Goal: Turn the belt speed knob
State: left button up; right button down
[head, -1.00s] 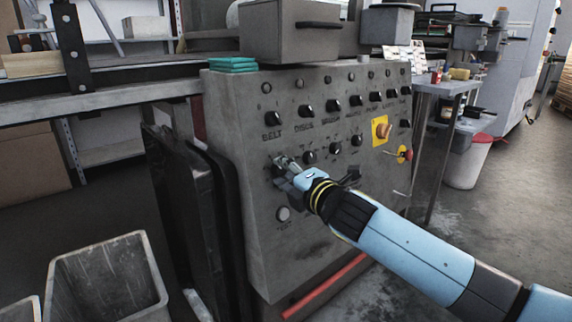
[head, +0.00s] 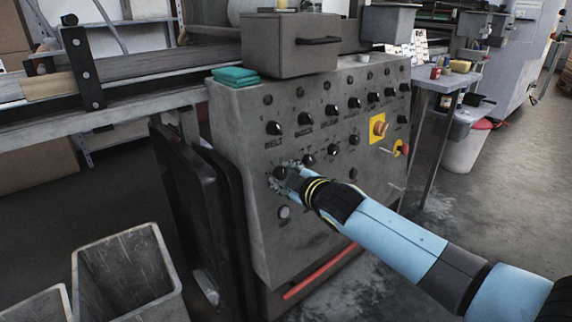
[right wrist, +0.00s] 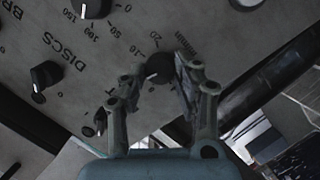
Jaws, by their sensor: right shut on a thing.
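The grey control panel (head: 330,205) has rows of black knobs. My right gripper (head: 278,176) is at the left of the panel, below the upper knob labelled BELT (head: 274,128). In the right wrist view, its two fingers (right wrist: 160,85) are shut on a black knob, which I take as the belt speed knob (right wrist: 157,68). Numbers and a "min" marking are printed beside this knob. In the head view the gripper hides the held knob. My left gripper is not in view.
Other knobs sit close by, such as one near the DISCS label (right wrist: 45,75). A yellow-backed switch (head: 378,128) is at the panel's right. Grey bins (head: 125,262) stand at the lower left. A grey box (head: 290,45) and teal pads (head: 235,76) lie on top.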

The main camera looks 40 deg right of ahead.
jog(key=m+p, duration=0.2)
jog(key=p, duration=0.1)
jog(key=shift+d+r+m+g, duration=0.1)
jog(key=shift+r+m+g, duration=0.2)
jog(key=shift+f+m+p, duration=0.1)
jog(key=shift+m+p, duration=0.3)
jog(key=shift+f+m+y, duration=0.15)
jog(key=shift+m+y, duration=0.15)
jog(key=shift+m, duration=0.1)
jog(key=shift+f+m+y+b, duration=0.25)
jog(key=shift+m+b, duration=0.25)
jog(key=shift+m, duration=0.3)
jog(key=shift+m+g+b, duration=0.3)
jog(key=shift+m+b, duration=0.05)
jog(key=shift+m, duration=0.35)
jog(key=shift+d+r+m+y+b, duration=0.15)
jog(key=shift+m+y+b, duration=0.4)
jog(key=shift+m, duration=0.85)
